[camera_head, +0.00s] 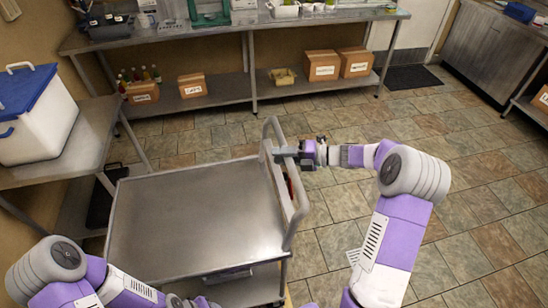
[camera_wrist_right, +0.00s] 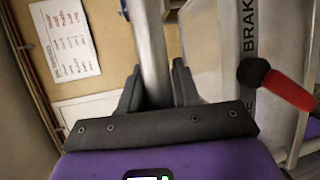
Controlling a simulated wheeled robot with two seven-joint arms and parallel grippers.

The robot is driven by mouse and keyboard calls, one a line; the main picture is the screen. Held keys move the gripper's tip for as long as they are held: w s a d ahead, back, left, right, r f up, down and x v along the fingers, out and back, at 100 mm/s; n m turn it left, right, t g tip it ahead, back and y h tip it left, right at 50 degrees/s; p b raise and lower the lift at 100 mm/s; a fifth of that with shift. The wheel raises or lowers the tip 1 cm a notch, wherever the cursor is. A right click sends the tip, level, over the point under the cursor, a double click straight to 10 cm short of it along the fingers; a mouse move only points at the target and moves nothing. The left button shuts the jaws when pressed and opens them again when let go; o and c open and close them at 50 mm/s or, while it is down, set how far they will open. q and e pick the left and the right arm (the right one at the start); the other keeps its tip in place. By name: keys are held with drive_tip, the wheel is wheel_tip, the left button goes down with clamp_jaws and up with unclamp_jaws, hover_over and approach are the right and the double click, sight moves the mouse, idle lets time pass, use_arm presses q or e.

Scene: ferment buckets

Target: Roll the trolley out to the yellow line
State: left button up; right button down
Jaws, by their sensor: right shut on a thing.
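The steel trolley (camera_head: 195,215) stands in the middle of the head view, with a bare flat top and a grey push handle (camera_head: 297,215) on its right side. My right gripper (camera_head: 285,153) is shut on the handle's bar near its far end. In the right wrist view the bar (camera_wrist_right: 152,50) runs between the two dark fingers. A red-gripped lever (camera_wrist_right: 275,85) shows right of it, beside a plate lettered BRAKE (camera_wrist_right: 248,40). My left gripper (camera_head: 190,302) is low at the bottom edge, partly cut off, and its jaws are unclear. I cannot clearly make out a yellow line.
A side bench (camera_head: 95,145) with a blue-lidded white bucket (camera_head: 40,125) stands close to the trolley's left. A long steel bench (camera_head: 225,35) with boxes on its lower shelf runs along the back. The tiled floor (camera_head: 470,190) to the right is open.

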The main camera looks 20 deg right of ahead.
drive_tip(key=shift+s+d, duration=0.1)
drive_tip(key=shift+d, duration=0.6)
drive_tip(key=c, duration=0.9)
unclamp_jaws()
drive_tip(key=v, duration=0.7)
drive_tip(key=shift+d+p, duration=0.25)
drive_tip(key=shift+p, duration=0.1)
drive_tip(key=shift+s, duration=0.2)
